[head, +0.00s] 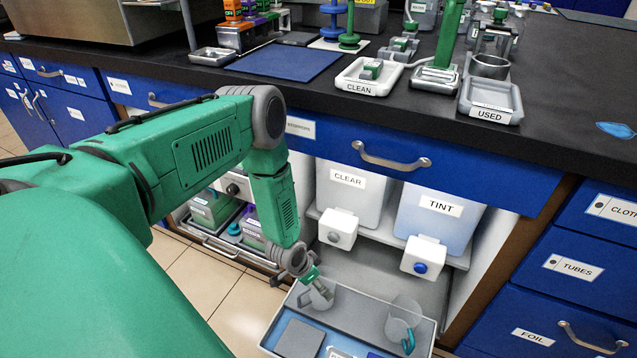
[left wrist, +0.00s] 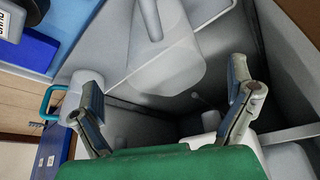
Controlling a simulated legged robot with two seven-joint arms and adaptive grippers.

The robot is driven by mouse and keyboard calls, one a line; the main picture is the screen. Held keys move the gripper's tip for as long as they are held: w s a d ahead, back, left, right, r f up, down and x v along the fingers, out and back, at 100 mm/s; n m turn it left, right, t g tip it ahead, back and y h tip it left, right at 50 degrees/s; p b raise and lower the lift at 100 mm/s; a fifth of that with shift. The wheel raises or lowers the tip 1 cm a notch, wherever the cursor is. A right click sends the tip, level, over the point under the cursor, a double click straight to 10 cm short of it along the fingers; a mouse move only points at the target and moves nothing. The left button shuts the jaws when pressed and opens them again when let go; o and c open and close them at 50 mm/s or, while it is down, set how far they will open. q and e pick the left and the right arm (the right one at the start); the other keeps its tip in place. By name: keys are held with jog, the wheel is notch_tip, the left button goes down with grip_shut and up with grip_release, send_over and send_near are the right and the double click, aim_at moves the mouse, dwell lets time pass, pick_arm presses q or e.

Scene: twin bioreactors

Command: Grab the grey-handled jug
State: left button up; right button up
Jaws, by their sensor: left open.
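A clear jug (head: 321,298) stands at the left of the pull-out tray (head: 361,304), partly behind my left gripper (head: 314,285); its handle is hard to make out here. A second clear jug (head: 403,319), with a teal handle, stands at the tray's right. In the left wrist view my left gripper (left wrist: 165,88) is open, its fingers wide apart. A pale grey jug-like shape (left wrist: 168,62) with a grey bar like a handle lies beyond and between the fingertips; I cannot tell whether they touch. The teal handle (left wrist: 49,103) shows at left there. My right gripper is not in view.
White taps (head: 337,228) (head: 422,257) of the CLEAR and TINT tanks hang above the tray. A blue drawer front with a metal handle (head: 391,157) and the black worktop (head: 560,80) are above. Blue drawers (head: 570,270) stand at right.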

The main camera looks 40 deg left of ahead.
pick_arm(q)
jog(key=b+x, duration=0.2)
jog(key=x, duration=0.2)
jog(key=shift+s+a+f, duration=0.1)
jog(key=shift+a+f, duration=0.1)
jog(key=c, duration=1.4)
jog(key=shift+r, duration=0.1)
